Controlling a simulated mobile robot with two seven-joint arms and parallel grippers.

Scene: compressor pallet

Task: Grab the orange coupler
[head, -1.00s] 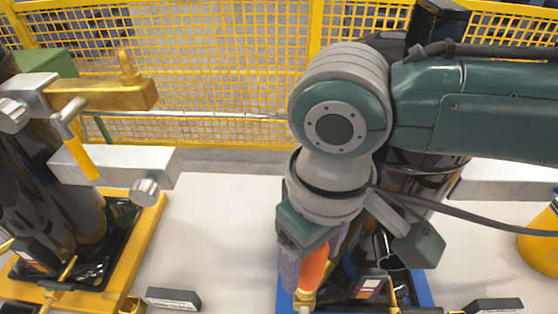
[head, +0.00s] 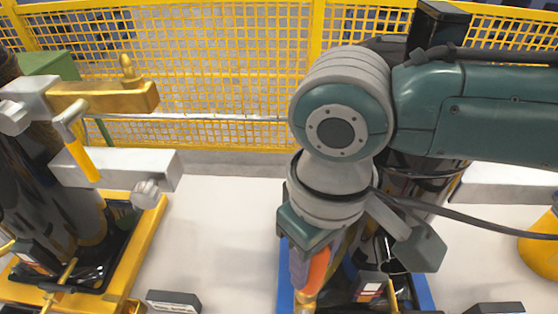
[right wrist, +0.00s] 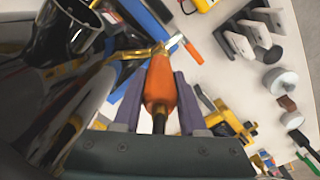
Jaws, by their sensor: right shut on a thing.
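The orange coupler (head: 318,268) is low in the middle of the head view, above a brass-coloured fitting (head: 306,299). In the right wrist view, the coupler (right wrist: 160,84) sits between the two purple-grey fingers of my right gripper (right wrist: 159,92), with a brass part at its far end and a dark stem at its near end. My right gripper (head: 312,267) is shut on the coupler. One finger hides part of it in the head view. I cannot tell whether the coupler is still joined to the fitting. My left gripper is not in view.
A blue-edged base (head: 285,280) with dark equipment lies under my right arm. A yellow-edged pallet (head: 146,245) with a dark cylinder stands at left. A yellow mesh fence (head: 220,70) runs behind. A small black block (head: 173,301) lies on the pale floor, mostly clear between the bases.

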